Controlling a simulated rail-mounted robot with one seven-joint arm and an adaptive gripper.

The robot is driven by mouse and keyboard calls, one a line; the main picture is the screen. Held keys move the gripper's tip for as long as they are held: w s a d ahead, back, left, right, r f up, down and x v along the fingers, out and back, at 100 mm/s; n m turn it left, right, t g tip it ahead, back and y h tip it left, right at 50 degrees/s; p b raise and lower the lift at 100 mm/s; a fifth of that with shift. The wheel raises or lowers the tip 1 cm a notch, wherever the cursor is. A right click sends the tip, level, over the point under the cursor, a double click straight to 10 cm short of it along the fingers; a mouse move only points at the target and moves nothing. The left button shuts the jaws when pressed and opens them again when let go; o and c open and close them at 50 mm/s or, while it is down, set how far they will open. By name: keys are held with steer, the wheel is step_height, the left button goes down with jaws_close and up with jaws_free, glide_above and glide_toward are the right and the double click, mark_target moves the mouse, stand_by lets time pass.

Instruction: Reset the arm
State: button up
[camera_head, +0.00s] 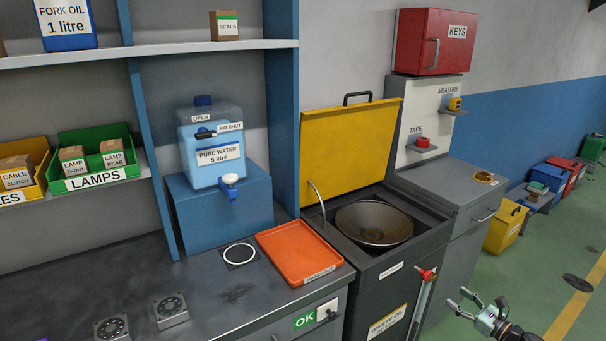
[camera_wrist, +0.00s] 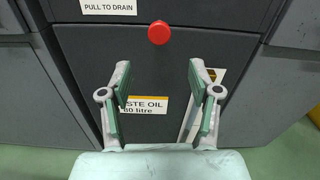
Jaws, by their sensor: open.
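My gripper (camera_head: 484,306) is at the lower right of the head view, in front of the waste oil cabinet and apart from it. It is open and empty. In the wrist view my gripper (camera_wrist: 160,95) has its two fingers spread wide, with the cabinet front (camera_wrist: 75,50) beyond them. A red knob (camera_wrist: 159,32) on that front shows just above the fingers. The red knob also shows in the head view (camera_head: 427,275). Most of my arm is outside the head view.
The waste oil unit holds a round basin (camera_head: 374,222) under a raised yellow lid (camera_head: 350,150). An orange tray (camera_head: 298,253) and a water container (camera_head: 212,150) stand on the left bench. A yellow bin (camera_head: 505,226) stands at the right. The green floor (camera_head: 540,270) is mostly clear.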

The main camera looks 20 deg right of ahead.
steer(key=s+a+f+n+g+y, duration=0.1)
steer(key=a+f+n+g+y, duration=0.1)
steer(key=a+f+n+g, duration=0.9)
steer(key=a+f+n+g+y, duration=0.1)
steer(key=a+f+n+g, duration=0.4)
steer(key=a+f, duration=1.25)
steer(key=s+a+f+n+g+h, duration=0.1)
steer(key=s+a+n+g, duration=0.1)
steer(key=s+a+n, duration=0.3)
steer(key=s+a+f+n+g+h+p, duration=0.1)
steer(key=s+a+n, duration=0.5)
steer(key=a, duration=0.7)
steer(key=s+a+f+n+g+h, duration=0.3)
steer(key=s+a+n+g, duration=0.2)
steer(key=a, duration=0.4)
steer(key=shift+s+a+f+n+p, duration=0.2)
steer(key=shift+s+n+p, duration=0.1)
steer(key=shift+s+n, duration=0.45)
